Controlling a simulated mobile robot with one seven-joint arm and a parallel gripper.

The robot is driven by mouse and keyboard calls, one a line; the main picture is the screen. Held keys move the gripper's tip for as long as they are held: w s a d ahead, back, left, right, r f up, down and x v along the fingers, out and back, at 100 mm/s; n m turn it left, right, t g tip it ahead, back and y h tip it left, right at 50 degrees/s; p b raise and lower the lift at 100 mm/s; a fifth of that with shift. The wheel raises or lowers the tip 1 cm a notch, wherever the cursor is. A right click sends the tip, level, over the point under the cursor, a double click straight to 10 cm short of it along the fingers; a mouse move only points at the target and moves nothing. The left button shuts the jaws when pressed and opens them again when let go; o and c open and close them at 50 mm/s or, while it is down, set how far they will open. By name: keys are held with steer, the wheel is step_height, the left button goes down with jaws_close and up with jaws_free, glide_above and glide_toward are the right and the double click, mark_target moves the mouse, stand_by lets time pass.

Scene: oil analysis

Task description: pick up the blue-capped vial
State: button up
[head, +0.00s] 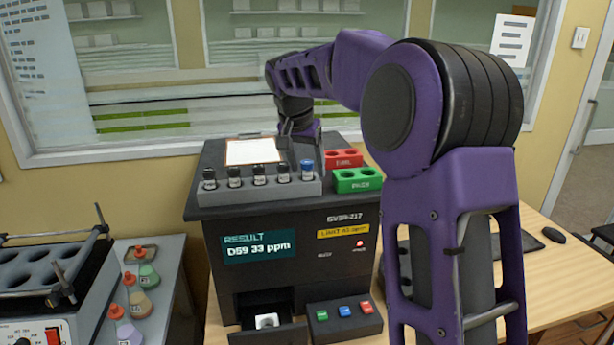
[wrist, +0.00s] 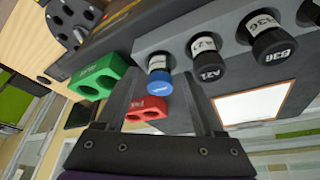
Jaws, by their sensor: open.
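The blue-capped vial (head: 307,169) stands upright at the right end of a grey rack (head: 262,190) on top of the analyser. It also shows in the wrist view (wrist: 159,82), labelled, with its blue cap toward the camera. My gripper (head: 303,133) is open and empty, behind and above the rack. In the wrist view its two dark fingers appear on either side of the blue-capped vial, apart from it as far as I can tell. Several black-capped vials (head: 259,174) stand in the same rack to the left.
A red holder (head: 344,158) and a green holder (head: 358,181) with empty holes sit right of the rack. A white sheet (head: 252,151) lies behind the rack. The analyser's screen (head: 258,247) reads "RESULT D59 33 ppm". Its lower drawer (head: 267,322) is open. Coloured flasks (head: 140,302) stand at left.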

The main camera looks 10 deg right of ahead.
jaws_close()
stand_by(0.3)
